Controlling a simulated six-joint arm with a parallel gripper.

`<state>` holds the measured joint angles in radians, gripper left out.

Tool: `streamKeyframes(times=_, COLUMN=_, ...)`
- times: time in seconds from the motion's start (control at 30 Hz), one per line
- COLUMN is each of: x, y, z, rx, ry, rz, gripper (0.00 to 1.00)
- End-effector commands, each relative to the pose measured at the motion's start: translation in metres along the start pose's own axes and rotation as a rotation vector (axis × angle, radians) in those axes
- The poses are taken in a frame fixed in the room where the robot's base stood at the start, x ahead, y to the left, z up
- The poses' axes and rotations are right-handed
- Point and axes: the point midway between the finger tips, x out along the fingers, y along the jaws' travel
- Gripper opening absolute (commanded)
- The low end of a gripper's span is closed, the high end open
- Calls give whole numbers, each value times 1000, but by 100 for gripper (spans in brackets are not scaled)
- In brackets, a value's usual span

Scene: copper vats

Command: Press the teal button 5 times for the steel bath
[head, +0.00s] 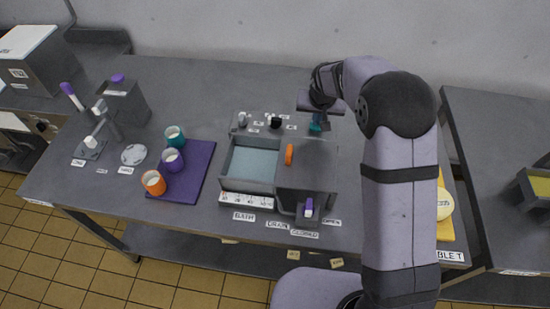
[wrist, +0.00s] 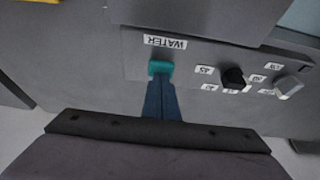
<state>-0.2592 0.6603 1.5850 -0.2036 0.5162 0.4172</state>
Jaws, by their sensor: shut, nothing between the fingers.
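The teal button (wrist: 160,67) sits on the grey panel below the WATER label (wrist: 165,42) in the wrist view. It shows as a small teal patch (head: 315,127) under my gripper in the head view. My gripper (wrist: 159,84) is shut and empty, its dark blue fingers pointing at the button. The fingertips meet the button's near edge in the picture; I cannot tell whether they touch or press it. The steel bath (head: 248,186) is an open grey basin left of my arm, with pale blue-grey contents and a marked scale along its front.
A black knob (wrist: 233,78) and a grey knob (wrist: 289,86) are beside the button. An orange handle (head: 289,155) and a purple-tipped lever (head: 309,207) are by the bath. The back of the table is clear.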

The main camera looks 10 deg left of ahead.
Motion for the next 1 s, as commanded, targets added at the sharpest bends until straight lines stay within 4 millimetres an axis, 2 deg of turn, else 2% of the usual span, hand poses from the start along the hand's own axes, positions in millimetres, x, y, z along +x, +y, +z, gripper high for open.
streamKeyframes(times=0.07, x=5, y=0, z=3, rx=0, ry=-3, rz=1, gripper=0)
streamKeyframes(times=0.4, x=3, y=0, z=2, rx=0, ry=-4, rz=1, gripper=0)
streamKeyframes(times=1.0, x=-20, y=0, z=-8, rx=0, ry=-2, rz=0, gripper=0)
